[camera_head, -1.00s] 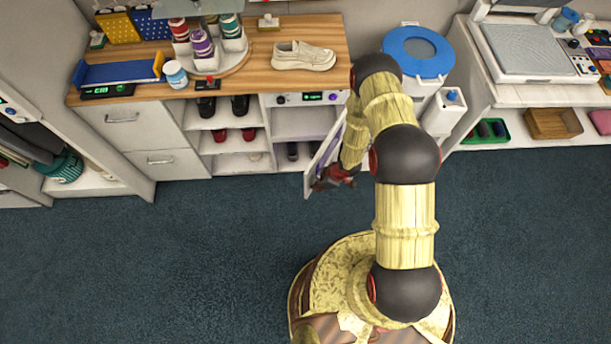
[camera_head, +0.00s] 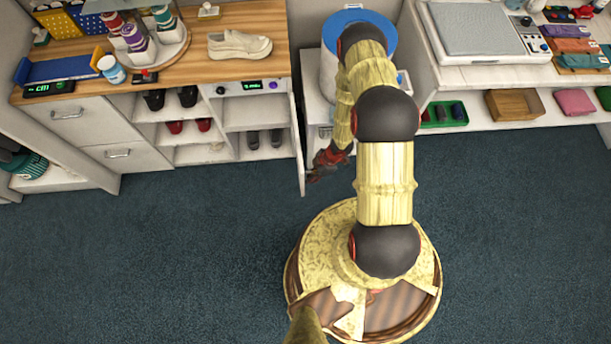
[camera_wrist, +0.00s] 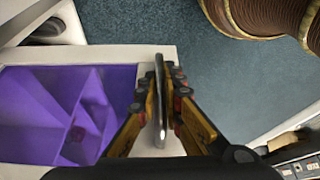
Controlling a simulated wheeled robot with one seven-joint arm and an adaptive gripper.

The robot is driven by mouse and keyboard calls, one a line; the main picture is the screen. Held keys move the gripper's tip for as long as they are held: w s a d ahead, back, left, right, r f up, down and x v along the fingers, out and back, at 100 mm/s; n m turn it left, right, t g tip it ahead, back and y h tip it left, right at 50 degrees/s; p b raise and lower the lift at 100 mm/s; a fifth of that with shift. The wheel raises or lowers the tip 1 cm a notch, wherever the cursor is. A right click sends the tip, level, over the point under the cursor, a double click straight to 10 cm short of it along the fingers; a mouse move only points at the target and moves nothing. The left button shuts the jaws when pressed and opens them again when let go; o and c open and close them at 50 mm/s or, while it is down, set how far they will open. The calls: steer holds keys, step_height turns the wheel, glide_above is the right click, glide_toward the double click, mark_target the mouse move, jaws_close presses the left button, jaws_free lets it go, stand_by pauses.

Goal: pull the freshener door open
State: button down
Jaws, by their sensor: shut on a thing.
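The freshener door (camera_head: 298,140) stands swung open from the right side of the cabinet, seen almost edge-on in the head view. In the wrist view its white frame and purple panel (camera_wrist: 60,110) fill the left side. My gripper (camera_head: 316,172) is at the door's free front edge. In the wrist view my gripper (camera_wrist: 161,112) is shut on a thin dark upright handle (camera_wrist: 159,90) by the door's edge. The freshener compartment (camera_head: 262,116) is exposed, with a control strip and green display above it and dark shoes on its lower shelf.
Shelves with red and dark shoes (camera_head: 188,127) are left of the compartment. A blue-lidded bin (camera_head: 361,30) stands right of the door, behind my arm. A white shoe (camera_head: 239,45) rests on the wooden top (camera_head: 215,20). The floor (camera_head: 200,240) in front is clear.

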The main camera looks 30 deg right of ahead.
steer(key=shift+d, duration=0.25)
steer(key=c, duration=1.9)
jaws_free()
steer(key=v, duration=1.2)
